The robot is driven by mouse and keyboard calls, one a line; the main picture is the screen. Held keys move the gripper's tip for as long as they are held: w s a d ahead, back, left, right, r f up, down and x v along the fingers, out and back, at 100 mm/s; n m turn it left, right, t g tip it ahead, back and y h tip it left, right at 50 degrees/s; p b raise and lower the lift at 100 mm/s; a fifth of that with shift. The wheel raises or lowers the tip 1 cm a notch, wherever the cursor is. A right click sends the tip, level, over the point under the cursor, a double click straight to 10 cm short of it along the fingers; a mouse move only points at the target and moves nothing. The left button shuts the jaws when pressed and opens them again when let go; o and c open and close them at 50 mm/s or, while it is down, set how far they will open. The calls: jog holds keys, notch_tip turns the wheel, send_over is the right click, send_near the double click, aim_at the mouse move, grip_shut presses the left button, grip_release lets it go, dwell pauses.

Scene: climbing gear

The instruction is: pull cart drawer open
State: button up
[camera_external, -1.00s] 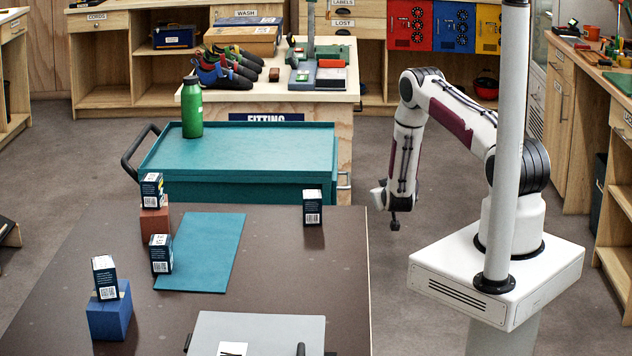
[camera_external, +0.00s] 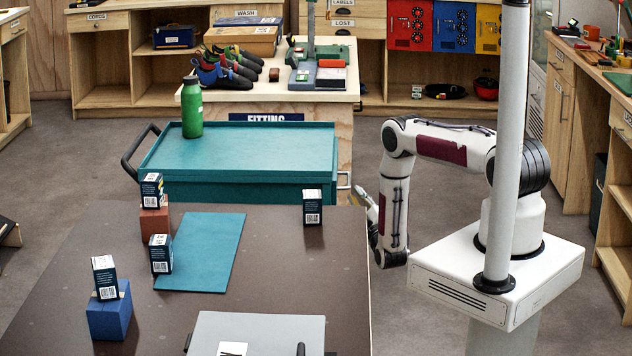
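The teal cart (camera_external: 240,155) stands behind the dark table, with a green bottle (camera_external: 192,108) on its top. A light metal handle (camera_external: 344,181) sticks out at its right end. The drawer front is mostly out of sight, and I cannot tell how far the drawer is out. My gripper (camera_external: 362,198) is just right of the cart and below the handle in the picture, its fingers pointing up and left toward it. It looks apart from the handle, though contact is hard to judge. The fingers are too small to show whether they are open.
The dark table (camera_external: 90,255) in front holds several small dark boxes, a teal mat (camera_external: 205,250), a blue block (camera_external: 110,315) and a grey panel (camera_external: 262,335). The fitting bench (camera_external: 342,140) stands behind the cart. A grey post (camera_external: 506,150) rises beside my arm. Floor between bench and arm is clear.

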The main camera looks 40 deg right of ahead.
aim_at(349, 180)
jog(key=shift+w, duration=0.15)
jog(key=shift+x, duration=3.8)
jog(key=shift+r, duration=0.1)
grip_shut()
